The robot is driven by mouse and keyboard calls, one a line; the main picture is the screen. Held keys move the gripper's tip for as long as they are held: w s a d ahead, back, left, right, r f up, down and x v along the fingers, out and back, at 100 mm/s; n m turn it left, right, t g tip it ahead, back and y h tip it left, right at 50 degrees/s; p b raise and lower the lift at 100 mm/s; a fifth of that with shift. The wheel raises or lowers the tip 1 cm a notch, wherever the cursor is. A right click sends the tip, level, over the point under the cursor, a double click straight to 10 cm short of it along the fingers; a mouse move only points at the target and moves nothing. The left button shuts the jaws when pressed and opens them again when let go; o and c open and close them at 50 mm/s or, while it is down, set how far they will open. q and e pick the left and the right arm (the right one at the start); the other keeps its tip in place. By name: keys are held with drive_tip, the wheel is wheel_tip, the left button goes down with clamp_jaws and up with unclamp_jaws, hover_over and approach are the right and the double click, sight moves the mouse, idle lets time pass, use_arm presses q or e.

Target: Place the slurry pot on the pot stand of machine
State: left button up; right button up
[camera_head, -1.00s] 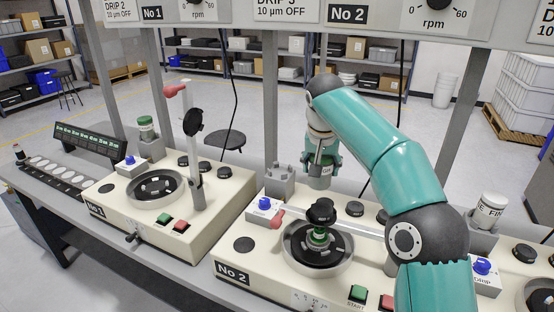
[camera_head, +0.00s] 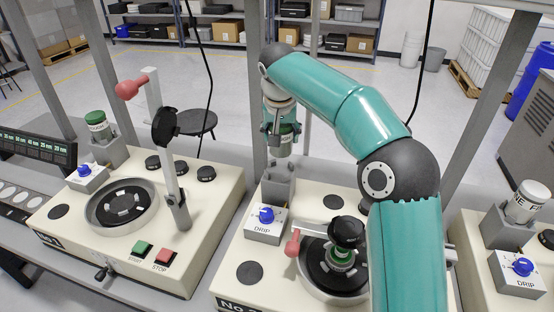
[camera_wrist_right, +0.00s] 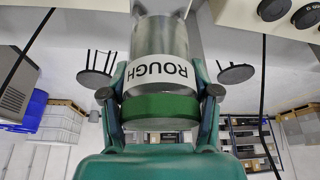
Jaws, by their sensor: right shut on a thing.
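My right gripper (camera_head: 281,128) is shut on the slurry pot (camera_head: 285,146), a metallic cup with a green lid and a white label. In the right wrist view the pot (camera_wrist_right: 163,72) reads ROUGH upside down, between the two fingers (camera_wrist_right: 160,95). The pot looks upright. In the head view it is just above the grey pot stand (camera_head: 278,188) of the middle machine, behind its DRIP box. A small gap seems to show between them; exact depth is hard to tell. My left gripper is out of view.
The middle machine has a polishing plate (camera_head: 330,275) with a black-knobbed arm (camera_head: 346,232), partly behind my right arm. The left machine (camera_head: 130,235) has a green-lidded pot (camera_head: 98,125) in its stand. A white-lidded pot (camera_head: 527,203) stands at right. A grey post rises beside the pot.

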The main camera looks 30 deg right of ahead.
sight(279, 154)
wheel_tip(279, 154, down, 3)
drive_tip(key=shift+a+r, duration=0.1)
drive_tip(key=shift+a, duration=0.05)
wheel_tip(279, 154, down, 4)
drive_tip(key=shift+s+a+r, duration=0.1)
drive_tip(key=shift+s+r, duration=0.05)
drive_tip(key=shift+r, duration=0.1)
drive_tip(key=shift+w+f, duration=0.1)
drive_tip(key=shift+w, duration=0.1)
drive_tip(key=o, duration=1.4)
drive_tip(key=v, duration=1.2)
